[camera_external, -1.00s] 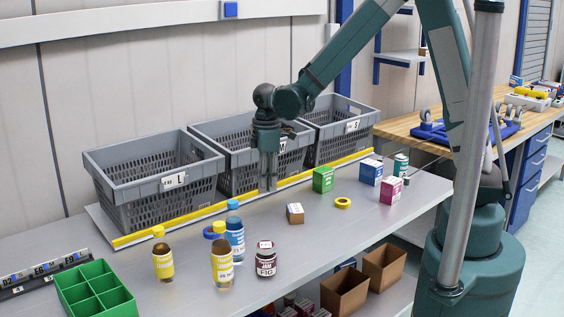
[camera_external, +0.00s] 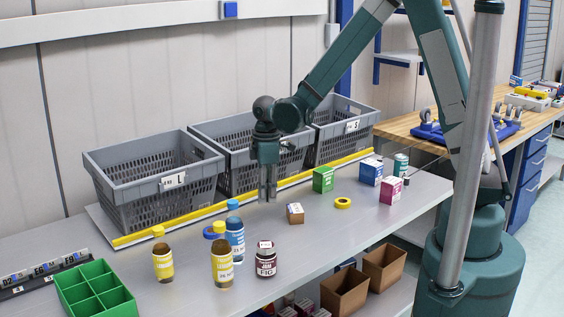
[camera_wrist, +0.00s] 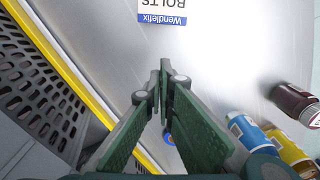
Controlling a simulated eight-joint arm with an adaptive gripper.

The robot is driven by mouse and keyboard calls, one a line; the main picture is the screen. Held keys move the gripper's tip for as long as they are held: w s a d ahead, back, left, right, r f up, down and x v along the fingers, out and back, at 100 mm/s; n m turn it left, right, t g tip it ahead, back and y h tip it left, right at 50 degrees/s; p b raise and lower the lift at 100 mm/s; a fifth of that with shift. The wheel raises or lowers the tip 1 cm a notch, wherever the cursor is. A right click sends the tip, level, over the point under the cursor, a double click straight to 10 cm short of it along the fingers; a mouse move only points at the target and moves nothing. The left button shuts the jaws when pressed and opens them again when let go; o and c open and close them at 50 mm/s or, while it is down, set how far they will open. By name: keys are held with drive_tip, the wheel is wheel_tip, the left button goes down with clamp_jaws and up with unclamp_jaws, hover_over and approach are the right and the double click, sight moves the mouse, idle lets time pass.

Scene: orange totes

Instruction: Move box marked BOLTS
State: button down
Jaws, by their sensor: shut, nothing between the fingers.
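The box marked BOLTS (camera_wrist: 163,10) shows at the top edge of the wrist view. Its white label with a blue Wendlefix band reads upside down, and the rest is cut off. In the external view it appears to be the small brown box (camera_external: 295,214) with a pale label on top, though its print is too small to read there. My gripper (camera_external: 267,199) points down, shut and empty, just left of that box and apart from it. In the wrist view its fingertips (camera_wrist: 163,72) meet below the label.
Grey totes (camera_external: 130,152) stand behind a yellow rail (camera_external: 190,214). Several bottles (camera_external: 222,262) stand front left of the gripper. A green box (camera_external: 323,179), a blue box (camera_external: 371,172), a pink box (camera_external: 391,190) and a yellow ring (camera_external: 343,203) lie to the right.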

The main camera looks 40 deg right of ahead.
sight(295, 214)
wheel_tip(295, 214, down, 6)
drive_tip(key=shift+f, duration=0.15)
drive_tip(key=shift+s+d, duration=0.45)
drive_tip(key=shift+d, duration=0.4)
drive_tip(key=shift+s+d, duration=0.45)
drive_tip(key=shift+d, duration=0.4)
drive_tip(key=shift+s+d, duration=0.1)
drive_tip(key=shift+d, duration=0.05)
drive_tip(key=s+d+b, duration=0.1)
drive_tip(key=d, duration=0.1)
drive_tip(key=s+d+b, duration=0.1)
drive_tip(key=d, duration=0.2)
drive_tip(key=s+d+b, duration=0.1)
drive_tip(key=s+d, duration=0.1)
drive_tip(key=shift+d, duration=0.25)
drive_tip(key=shift+a, duration=0.1)
